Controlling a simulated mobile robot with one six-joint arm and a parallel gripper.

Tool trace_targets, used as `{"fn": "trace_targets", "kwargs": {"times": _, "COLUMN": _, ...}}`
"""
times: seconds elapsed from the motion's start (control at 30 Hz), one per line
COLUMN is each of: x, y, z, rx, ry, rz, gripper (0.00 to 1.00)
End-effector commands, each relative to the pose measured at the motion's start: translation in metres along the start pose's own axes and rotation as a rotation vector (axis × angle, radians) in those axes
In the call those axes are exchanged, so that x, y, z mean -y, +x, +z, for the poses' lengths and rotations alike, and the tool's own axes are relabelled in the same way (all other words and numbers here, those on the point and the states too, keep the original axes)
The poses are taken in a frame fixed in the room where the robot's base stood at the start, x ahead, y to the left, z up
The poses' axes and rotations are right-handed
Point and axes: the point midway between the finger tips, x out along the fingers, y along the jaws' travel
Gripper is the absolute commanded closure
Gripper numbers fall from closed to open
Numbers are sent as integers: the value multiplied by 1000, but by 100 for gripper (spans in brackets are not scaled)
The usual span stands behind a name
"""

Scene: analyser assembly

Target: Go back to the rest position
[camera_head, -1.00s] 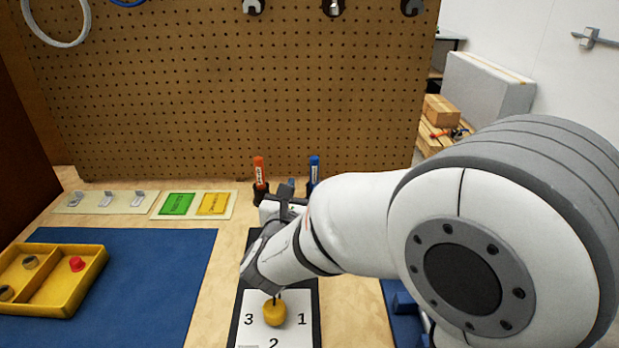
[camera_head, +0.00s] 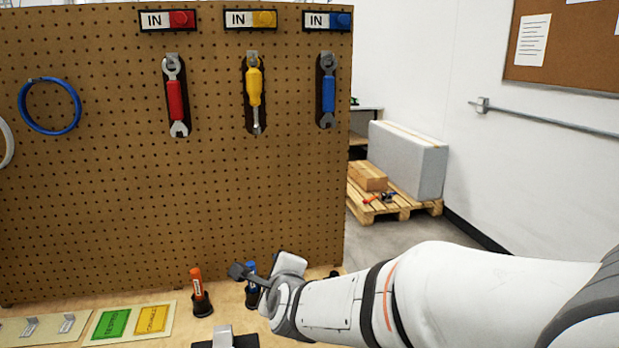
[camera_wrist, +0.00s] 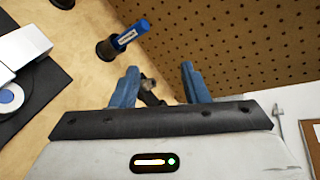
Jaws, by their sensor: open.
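My gripper (camera_head: 246,271) is at the far side of the bench, in front of the pegboard's lower edge. In the wrist view my gripper (camera_wrist: 158,74) has its two blue fingers apart, with nothing held between them. A small dark item (camera_wrist: 150,92) shows behind the gap; I cannot tell what it is. A blue marker (camera_wrist: 131,34) in a black holder lies beyond the left finger, apart from it. In the head view this blue marker (camera_head: 251,268) is partly hidden by my gripper.
An orange marker (camera_head: 196,283) stands left of my gripper. Green and yellow label cards (camera_head: 132,322) lie further left. The pegboard (camera_head: 120,220) rises behind, with red, yellow and blue tools (camera_head: 253,88) hanging. Open floor (camera_head: 390,238) shows at right.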

Motion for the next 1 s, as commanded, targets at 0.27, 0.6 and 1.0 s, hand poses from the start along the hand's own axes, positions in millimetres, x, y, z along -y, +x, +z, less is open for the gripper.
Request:
{"fn": "trace_targets", "kwargs": {"times": 0.27, "x": 44, "y": -96, "z": -56, "rx": 16, "ry": -817, "rz": 378, "gripper": 59}}
{"fn": "trace_targets", "kwargs": {"times": 0.6, "x": 53, "y": -238, "z": -133, "rx": 226, "ry": -1537, "rz": 908, "gripper": 59}}
{"fn": "trace_targets", "kwargs": {"times": 1.0, "x": 50, "y": -274, "z": -149, "rx": 321, "ry": -1651, "rz": 1042, "gripper": 59}}
